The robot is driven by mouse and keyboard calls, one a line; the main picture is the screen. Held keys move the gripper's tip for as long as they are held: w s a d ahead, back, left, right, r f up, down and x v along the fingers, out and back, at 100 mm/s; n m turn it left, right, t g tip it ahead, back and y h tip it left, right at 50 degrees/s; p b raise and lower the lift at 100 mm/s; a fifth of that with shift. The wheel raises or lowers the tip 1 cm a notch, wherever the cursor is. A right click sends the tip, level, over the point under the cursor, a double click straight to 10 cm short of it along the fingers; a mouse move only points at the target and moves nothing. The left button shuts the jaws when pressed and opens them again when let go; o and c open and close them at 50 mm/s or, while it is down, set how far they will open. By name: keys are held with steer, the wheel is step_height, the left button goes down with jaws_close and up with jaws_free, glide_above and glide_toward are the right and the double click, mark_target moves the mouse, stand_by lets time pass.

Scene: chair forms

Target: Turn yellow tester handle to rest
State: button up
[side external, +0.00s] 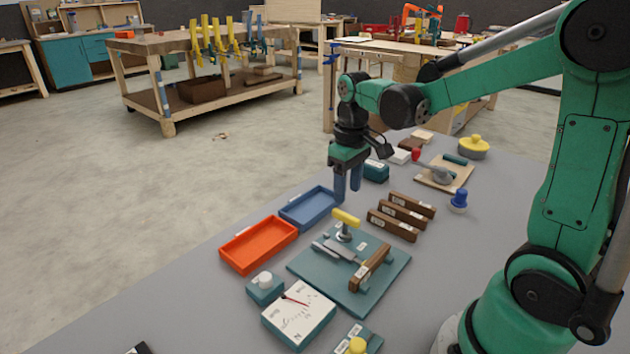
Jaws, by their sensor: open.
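The yellow handle (346,217) is a short bar on a metal post. It stands at the back of a teal tester plate (331,293) on the grey table. A brown wooden chair part (371,268) lies across the plate's right side, next to a metal bar. A white dial gauge (299,313) with a red needle sits in front of the plate. My gripper (347,198) points down with blue fingers, above and just behind the yellow handle. It is open and empty and looks apart from the handle.
An orange tray (258,246) and a blue tray (311,208) lie left of the plate. Several brown wooden bars (402,212) and a blue knob (458,201) lie to the right. A teal button box (265,288) sits beside the gauge.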

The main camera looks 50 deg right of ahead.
mark_target(346, 215)
steer(key=shift+f, duration=2.8)
jaws_close()
